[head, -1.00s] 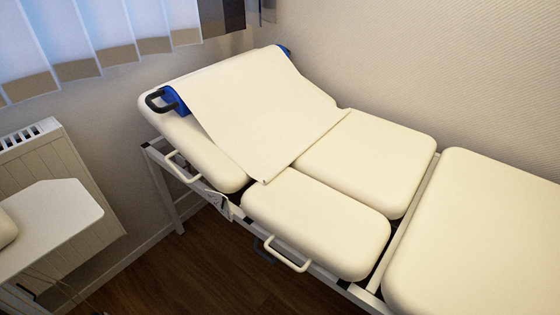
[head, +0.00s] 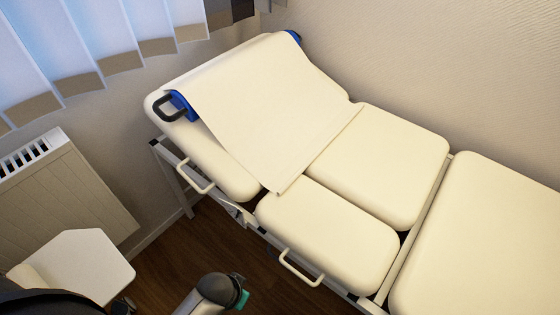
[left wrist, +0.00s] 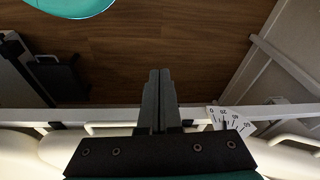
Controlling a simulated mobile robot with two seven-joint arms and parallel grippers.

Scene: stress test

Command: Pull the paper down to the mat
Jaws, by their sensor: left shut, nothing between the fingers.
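The paper (head: 275,105) is a cream sheet that comes from a blue roll holder (head: 182,105) at the head of the couch. It lies over the raised headrest cushion, and its free end rests by the gap before the middle cushions. No separate mat shows, only the cream couch cushions (head: 330,236). My left gripper (left wrist: 160,75) is shut and empty in the left wrist view, by the couch's side rail, with floor beyond its tips. The paper is not in that view. In the head view, one of my arm links shows at the bottom, apart from the paper. My right gripper is not in view.
The couch has a white metal frame and side handles (head: 300,268). An angle scale (left wrist: 230,118) sits by the rail. A white side table (head: 85,262) and a radiator (head: 62,195) stand at the left. Wooden floor (head: 180,252) is clear between table and couch.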

